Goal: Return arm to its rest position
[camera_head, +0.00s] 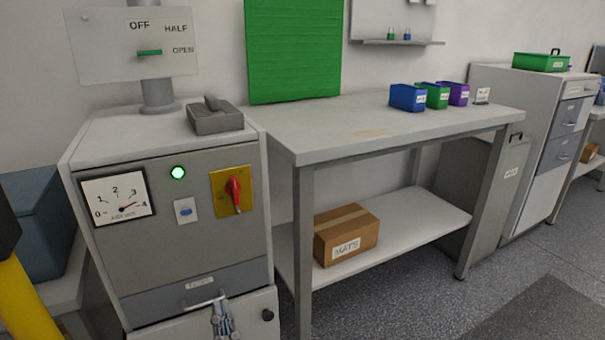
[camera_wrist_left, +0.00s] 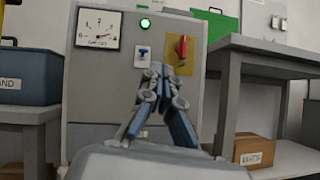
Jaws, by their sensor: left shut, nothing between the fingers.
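My left gripper (camera_head: 224,318) shows at the bottom of the head view, in front of the lower drawer of the grey cabinet (camera_head: 170,250). In the left wrist view its fingers (camera_wrist_left: 157,72) are closed together and empty, pointing at the cabinet front. The cabinet front carries a dial gauge (camera_head: 117,196), a lit green lamp (camera_head: 178,172), a blue switch (camera_head: 184,211) and a red rotary handle (camera_head: 234,193) on a yellow plate. I cannot tell whether the gripper touches the drawer. My right gripper is not in view.
A workbench (camera_head: 330,130) stands right of the cabinet, with blue, green and purple bins at its back. A cardboard box (camera_head: 346,234) sits on its lower shelf. A blue-grey case (camera_head: 42,222) is at the left. The floor (camera_head: 420,290) at the right is clear.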

